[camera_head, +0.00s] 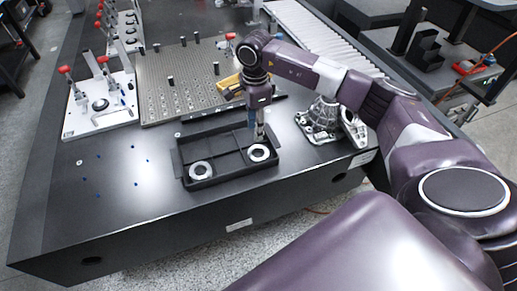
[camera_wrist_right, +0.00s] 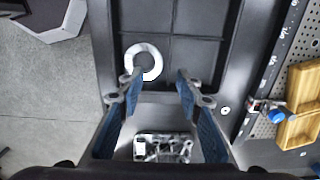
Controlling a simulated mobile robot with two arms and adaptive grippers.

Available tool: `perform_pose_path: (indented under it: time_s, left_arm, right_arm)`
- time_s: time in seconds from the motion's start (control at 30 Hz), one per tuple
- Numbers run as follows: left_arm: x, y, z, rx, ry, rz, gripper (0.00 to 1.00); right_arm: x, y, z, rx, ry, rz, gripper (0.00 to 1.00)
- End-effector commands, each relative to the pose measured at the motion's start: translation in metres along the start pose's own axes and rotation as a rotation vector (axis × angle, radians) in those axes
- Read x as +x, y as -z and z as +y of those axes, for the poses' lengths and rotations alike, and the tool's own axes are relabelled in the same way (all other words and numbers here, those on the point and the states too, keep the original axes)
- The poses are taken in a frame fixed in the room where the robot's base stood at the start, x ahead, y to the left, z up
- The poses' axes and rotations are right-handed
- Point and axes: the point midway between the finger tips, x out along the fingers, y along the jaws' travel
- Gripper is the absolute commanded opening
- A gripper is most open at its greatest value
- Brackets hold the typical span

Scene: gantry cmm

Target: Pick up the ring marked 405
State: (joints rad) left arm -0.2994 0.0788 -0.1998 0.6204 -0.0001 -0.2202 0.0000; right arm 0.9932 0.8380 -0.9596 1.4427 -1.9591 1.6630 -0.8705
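Two pale metal rings lie in a black divided tray (camera_head: 222,178) on the dark table. One ring (camera_head: 201,171) is in the front left of the tray, the other ring (camera_head: 259,152) in the front right. No marking is legible on either. My right gripper (camera_head: 258,138) points down over the tray's right end, close to the right ring. In the right wrist view my right gripper (camera_wrist_right: 158,82) is open with nothing between its fingers. A ring (camera_wrist_right: 144,62) lies just beyond the left fingertip, which overlaps its edge in the picture. My left gripper is not in view.
A metal casting (camera_head: 322,122) stands right of the tray. A perforated plate (camera_head: 180,82) with pegs and a yellow block (camera_head: 229,83) are behind it. A white fixture plate with red-knobbed clamps (camera_head: 100,104) is at the left. The table's front left is mostly clear.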

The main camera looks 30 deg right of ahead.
Motion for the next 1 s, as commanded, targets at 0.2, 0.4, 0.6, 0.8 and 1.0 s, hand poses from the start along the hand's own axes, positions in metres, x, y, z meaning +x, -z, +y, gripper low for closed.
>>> perform_pose_path:
  time_s: [0.2, 0.4, 0.6, 0.8, 1.0]
  left_arm:
    - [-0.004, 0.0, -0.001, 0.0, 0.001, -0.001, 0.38]
    - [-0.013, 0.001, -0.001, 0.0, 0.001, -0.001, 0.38]
    - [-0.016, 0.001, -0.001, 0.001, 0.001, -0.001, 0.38]
    - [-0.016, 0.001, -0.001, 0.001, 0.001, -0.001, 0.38]
    - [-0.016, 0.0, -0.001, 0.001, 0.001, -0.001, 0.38]
  right_arm:
    - [0.021, 0.004, 0.002, 0.0, -0.007, 0.014, 0.33]
    - [0.045, 0.001, 0.004, 0.0, -0.009, 0.012, 0.33]
    - [0.072, 0.001, 0.004, 0.0, -0.006, 0.01, 0.33]
    - [0.078, 0.001, 0.004, -0.001, -0.005, 0.01, 0.33]
    - [0.079, 0.0, 0.005, -0.001, -0.009, 0.011, 0.22]
